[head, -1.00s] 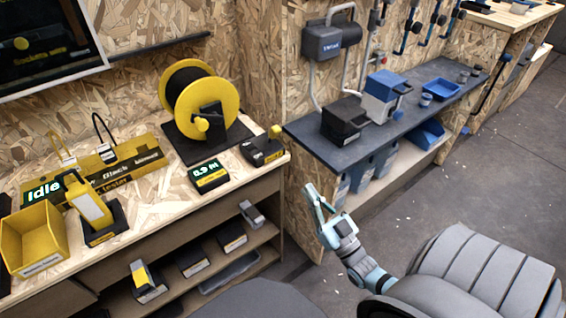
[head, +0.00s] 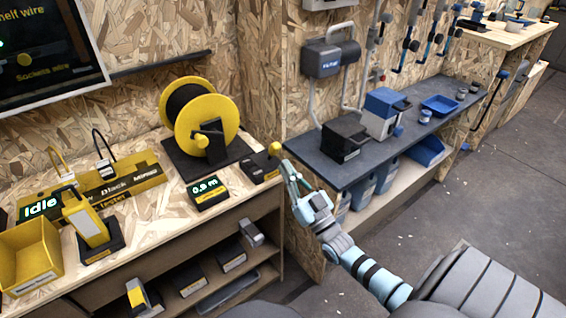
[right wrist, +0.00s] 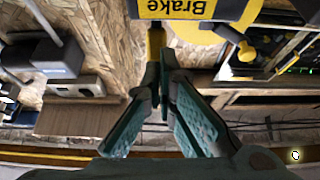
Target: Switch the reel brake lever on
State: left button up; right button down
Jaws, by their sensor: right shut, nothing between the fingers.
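The reel brake lever is a small dark unit (head: 258,168) with a yellow knob (head: 275,148), at the right end of the wooden bench beside the cable reel (head: 222,118). My right gripper (head: 287,168) is shut and empty, close to the knob's right side. In the right wrist view, the yellow label reading "Brake" (right wrist: 190,8) shows upside down. A yellow lever (right wrist: 156,42) lies just beyond the fingertips of the right gripper (right wrist: 163,58); I cannot tell whether they touch. My left gripper is not in view.
A black display box (head: 207,192) reading 0.9 M sits left of the brake unit. A yellow tester (head: 120,180), a lamp (head: 85,222) and a yellow bin (head: 30,258) stand farther left. The dark bench (head: 340,175) lies right of the gripper.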

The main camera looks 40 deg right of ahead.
aim_at(273, 153)
jog(key=shift+x, duration=1.15)
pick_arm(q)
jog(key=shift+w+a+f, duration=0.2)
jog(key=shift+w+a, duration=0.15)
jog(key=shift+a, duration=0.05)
pick_arm(e)
jog(key=shift+w+r, duration=0.1)
jog(key=shift+w, duration=0.2)
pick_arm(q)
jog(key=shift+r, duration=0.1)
